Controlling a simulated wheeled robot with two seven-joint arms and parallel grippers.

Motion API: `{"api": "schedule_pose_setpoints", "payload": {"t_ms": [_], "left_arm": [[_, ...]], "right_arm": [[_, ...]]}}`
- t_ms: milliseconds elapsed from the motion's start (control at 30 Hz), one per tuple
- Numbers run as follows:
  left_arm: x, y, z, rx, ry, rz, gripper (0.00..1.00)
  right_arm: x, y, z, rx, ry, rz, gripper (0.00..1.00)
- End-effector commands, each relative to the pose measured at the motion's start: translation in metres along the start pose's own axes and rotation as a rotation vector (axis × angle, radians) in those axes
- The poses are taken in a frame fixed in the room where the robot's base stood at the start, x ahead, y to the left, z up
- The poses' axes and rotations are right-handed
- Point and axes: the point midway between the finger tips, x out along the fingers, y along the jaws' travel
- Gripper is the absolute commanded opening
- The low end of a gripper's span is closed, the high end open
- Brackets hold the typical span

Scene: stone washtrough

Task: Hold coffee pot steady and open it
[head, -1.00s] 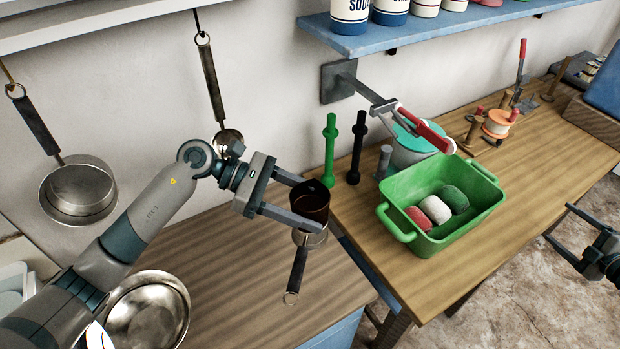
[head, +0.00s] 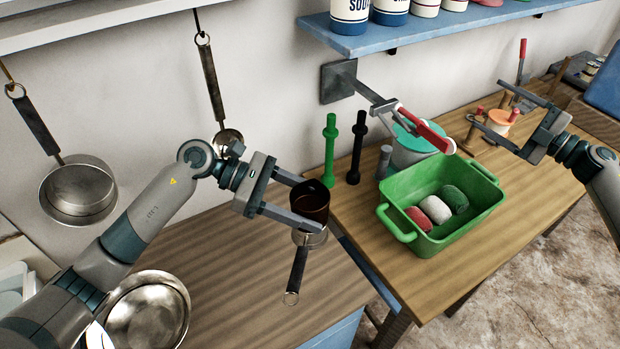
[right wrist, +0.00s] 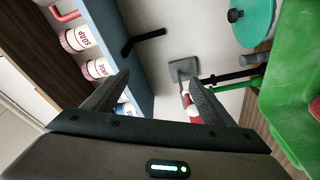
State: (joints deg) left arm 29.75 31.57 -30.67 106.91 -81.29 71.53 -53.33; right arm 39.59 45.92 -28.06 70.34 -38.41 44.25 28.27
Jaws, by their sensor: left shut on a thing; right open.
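The coffee pot appears to be a dark brown cylindrical vessel (head: 311,199) at the right end of the near wooden counter in the head view. My left gripper (head: 308,208) is shut on it, one finger on each side. Its top looks dark, and I cannot tell whether a lid is on it. A small metal pan with a black handle (head: 298,270) shows just below it, partly hidden. My right gripper (head: 485,101) is open and empty above the far end of the right table, well away from the pot. Its open fingers also show in the right wrist view (right wrist: 160,78).
A green basin (head: 397,228) with red, white and dark green lumps stands on the right table. A teal-lidded bucket (head: 399,157) and a red-handled wall arm (head: 426,128) are behind it. A metal bowl (head: 150,315) sits near my left arm. A blue shelf (head: 440,30) overhangs the wall side.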

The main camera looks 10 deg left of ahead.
Motion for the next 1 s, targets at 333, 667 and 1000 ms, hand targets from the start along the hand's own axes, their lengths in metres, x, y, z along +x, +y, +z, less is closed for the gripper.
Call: {"api": "schedule_pose_setpoints", "payload": {"t_ms": [333,667,1000], "left_arm": [[0.0,0.0,0.001,0.001,-0.002,0.001,0.0],[0.0,0.0,0.001,0.001,-0.002,0.001,0.0],[0.0,0.0,0.001,0.001,-0.002,0.001,0.0]], "right_arm": [[0.071,0.071,-0.108,-0.034,0.235,-0.042,0.77],[0.117,0.119,-0.225,-0.096,0.438,-0.151,0.77],[0.158,0.097,-0.353,-0.189,0.601,-0.439,0.77]]}}
